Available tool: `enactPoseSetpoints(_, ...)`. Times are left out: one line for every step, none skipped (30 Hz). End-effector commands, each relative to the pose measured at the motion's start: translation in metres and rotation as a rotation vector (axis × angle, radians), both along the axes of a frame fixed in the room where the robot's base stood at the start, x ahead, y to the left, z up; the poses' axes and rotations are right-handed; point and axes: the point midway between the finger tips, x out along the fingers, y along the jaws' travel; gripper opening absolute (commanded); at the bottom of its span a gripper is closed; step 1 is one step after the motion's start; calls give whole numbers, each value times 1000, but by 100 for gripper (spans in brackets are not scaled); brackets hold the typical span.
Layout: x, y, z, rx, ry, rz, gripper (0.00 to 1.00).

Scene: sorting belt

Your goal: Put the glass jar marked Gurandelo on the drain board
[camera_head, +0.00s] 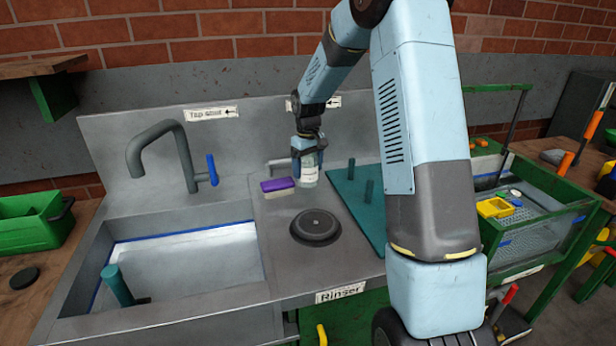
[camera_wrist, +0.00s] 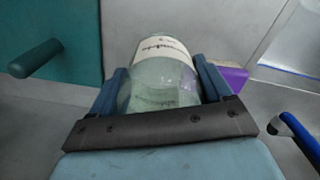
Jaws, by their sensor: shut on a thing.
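My gripper (camera_head: 307,153) is shut on a glass jar (camera_head: 308,171), which hangs upright near the back wall of the sink unit. In the wrist view the jar (camera_wrist: 160,82) sits between the two fingers of my gripper (camera_wrist: 163,90); its pale label carries dark lettering, only partly readable. The teal drain board (camera_head: 350,208) with upright pegs lies just right of the jar. Part of the drain board (camera_wrist: 82,30) shows at the upper left of the wrist view. My arm hides its right part in the head view.
A purple-topped sponge (camera_head: 277,185) lies just left of the jar. A round black rinser (camera_head: 315,226) is in front of it. The sink basin (camera_head: 185,265) with a grey tap (camera_head: 165,150) is at left. A green wire-basket cart (camera_head: 540,215) stands at right.

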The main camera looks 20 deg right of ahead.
Motion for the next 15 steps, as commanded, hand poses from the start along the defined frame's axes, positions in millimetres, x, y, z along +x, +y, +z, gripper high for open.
enactPoseSetpoints(1, -1, -2, 0, 0, 0, 41)
enactPoseSetpoints(2, -2, -3, 0, 1, -1, 41)
enactPoseSetpoints(4, -3, -6, 0, 1, -1, 41)
enactPoseSetpoints(6, -4, -8, 0, 1, -1, 41)
enactPoseSetpoints(8, -5, -11, 0, 1, -1, 41)
enactPoseSetpoints(7, -5, -17, -1, 2, 0, 41)
enactPoseSetpoints(7, -4, -22, 0, 2, 0, 41)
enactPoseSetpoints(7, -4, -26, 0, 3, 0, 41)
enactPoseSetpoints(7, -4, -32, 0, 3, 0, 41)
enactPoseSetpoints(7, -4, -35, 0, 1, 0, 41)
enactPoseSetpoints(7, -4, -37, 0, 0, 0, 41)
enactPoseSetpoints(7, -4, -39, 0, 0, -1, 41)
enactPoseSetpoints(7, -4, -40, 0, 0, -1, 41)
enactPoseSetpoints(7, -4, -40, 0, -1, -1, 41)
enactPoseSetpoints(7, -4, -40, -1, -1, -1, 41)
